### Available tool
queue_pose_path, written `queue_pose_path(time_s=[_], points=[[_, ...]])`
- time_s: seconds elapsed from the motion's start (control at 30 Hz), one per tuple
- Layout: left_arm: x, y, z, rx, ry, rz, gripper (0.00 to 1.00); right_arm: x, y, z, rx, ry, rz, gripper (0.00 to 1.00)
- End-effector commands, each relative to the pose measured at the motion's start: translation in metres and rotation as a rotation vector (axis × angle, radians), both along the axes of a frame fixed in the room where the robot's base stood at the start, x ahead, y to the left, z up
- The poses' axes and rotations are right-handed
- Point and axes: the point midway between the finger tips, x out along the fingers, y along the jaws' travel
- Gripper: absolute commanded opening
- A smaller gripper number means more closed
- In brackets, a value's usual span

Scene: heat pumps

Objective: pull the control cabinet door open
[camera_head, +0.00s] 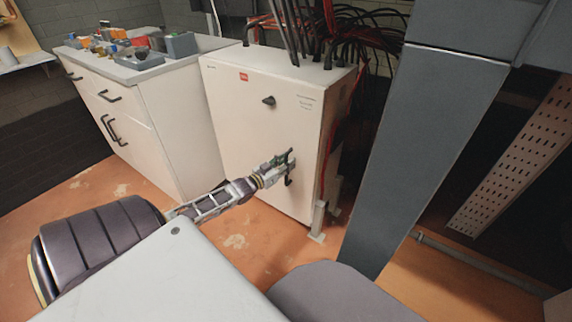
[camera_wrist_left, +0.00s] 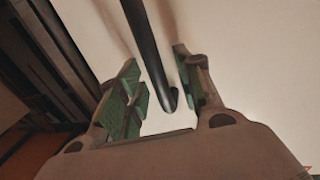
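The control cabinet (camera_head: 262,130) is a white box with a small red label, standing on metal feet. Its door looks shut in the head view. A black latch (camera_head: 268,100) sits high on the front. A black bar handle (camera_head: 289,181) is lower on the front, near the right edge, partly hidden by my left gripper (camera_head: 279,164). In the left wrist view, the green-padded fingers of this gripper (camera_wrist_left: 156,82) are open on either side of the handle (camera_wrist_left: 148,55). Gaps show between the pads and the bar. My right gripper is in neither view.
A white drawer unit (camera_head: 160,125) with tools and boxes on top stands left of the cabinet. Black and red cables (camera_head: 365,38) run from the cabinet's top and behind it. A perforated metal strip (camera_head: 515,150) is at the right. Orange floor (camera_head: 235,240) lies open before the cabinet.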

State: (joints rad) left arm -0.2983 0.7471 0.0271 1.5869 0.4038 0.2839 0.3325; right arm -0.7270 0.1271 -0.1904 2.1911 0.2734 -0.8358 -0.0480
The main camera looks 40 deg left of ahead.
Motion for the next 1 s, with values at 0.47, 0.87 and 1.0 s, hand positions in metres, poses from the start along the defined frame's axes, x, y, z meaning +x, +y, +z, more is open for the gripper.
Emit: queue_pose_path(time_s=[0.47, 0.87, 1.0], points=[[0.0015, -0.0002, 0.0000, 0.000, 0.000, 0.000, 0.21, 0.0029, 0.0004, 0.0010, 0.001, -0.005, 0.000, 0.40], [0.0015, -0.0005, 0.0000, 0.000, 0.000, -0.001, 0.00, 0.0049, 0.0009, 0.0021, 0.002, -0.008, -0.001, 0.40], [0.0009, -0.0006, 0.0001, 0.000, 0.000, -0.002, 0.00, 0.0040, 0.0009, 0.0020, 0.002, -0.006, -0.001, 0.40]])
